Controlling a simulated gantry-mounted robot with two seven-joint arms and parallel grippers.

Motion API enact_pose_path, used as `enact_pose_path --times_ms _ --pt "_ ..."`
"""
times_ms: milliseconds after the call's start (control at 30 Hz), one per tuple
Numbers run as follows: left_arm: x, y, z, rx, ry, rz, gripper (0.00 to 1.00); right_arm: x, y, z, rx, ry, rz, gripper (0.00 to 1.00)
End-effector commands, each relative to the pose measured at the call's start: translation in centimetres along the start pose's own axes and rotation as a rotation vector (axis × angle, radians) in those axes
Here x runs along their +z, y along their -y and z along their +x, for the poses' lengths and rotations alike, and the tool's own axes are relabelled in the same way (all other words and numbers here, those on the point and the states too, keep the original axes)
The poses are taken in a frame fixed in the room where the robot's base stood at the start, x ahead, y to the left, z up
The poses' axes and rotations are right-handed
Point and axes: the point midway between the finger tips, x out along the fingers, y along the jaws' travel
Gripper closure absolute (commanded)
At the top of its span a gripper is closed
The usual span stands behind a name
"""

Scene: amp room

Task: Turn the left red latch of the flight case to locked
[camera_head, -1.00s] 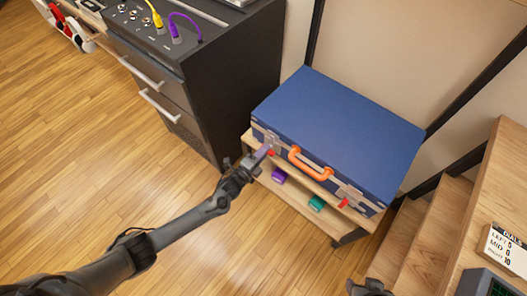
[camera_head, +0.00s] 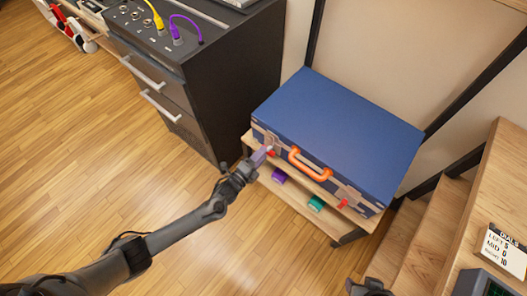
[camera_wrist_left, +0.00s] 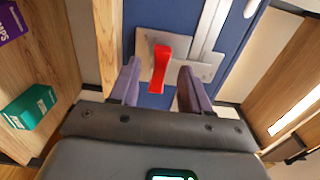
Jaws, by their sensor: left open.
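The blue flight case (camera_head: 340,130) lies on a wooden shelf unit, with an orange handle (camera_head: 310,165) on its front. The left red latch (camera_head: 271,153) is at the case's front left corner. In the left wrist view the red latch (camera_wrist_left: 161,68) sticks out from a silver plate, between the two fingers. My left gripper (camera_head: 262,155) is open at this latch; in the wrist view its fingers (camera_wrist_left: 160,85) stand on either side with gaps. The right red latch (camera_head: 343,203) is at the case's front right. My right gripper (camera_head: 370,287) is partly cut off at the bottom edge.
A purple box (camera_head: 279,176) and a teal box (camera_head: 316,203) sit on the shelf below the case. A dark drawer cabinet (camera_head: 200,90) stands to the left. A wooden step unit (camera_head: 430,235) stands to the right. The floor in front is clear.

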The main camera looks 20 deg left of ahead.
Motion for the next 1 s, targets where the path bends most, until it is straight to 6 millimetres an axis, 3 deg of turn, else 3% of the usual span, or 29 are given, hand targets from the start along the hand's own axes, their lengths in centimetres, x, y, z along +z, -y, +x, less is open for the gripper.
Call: enact_pose_path --times_ms 300,500,1000 --pt "0.1 0.2 -5.7 0.004 0.0 0.0 0.53 -0.7 -0.2 -2.3 0.006 0.001 -0.007 0.54" --pt "0.1 0.1 -7.9 0.002 0.0 0.0 0.53 -0.9 -0.3 -2.9 0.005 0.001 -0.007 0.54" --pt "0.0 0.0 -8.8 0.001 0.0 0.001 0.53 -1.0 -0.1 -3.0 -0.001 0.0 0.002 0.54"
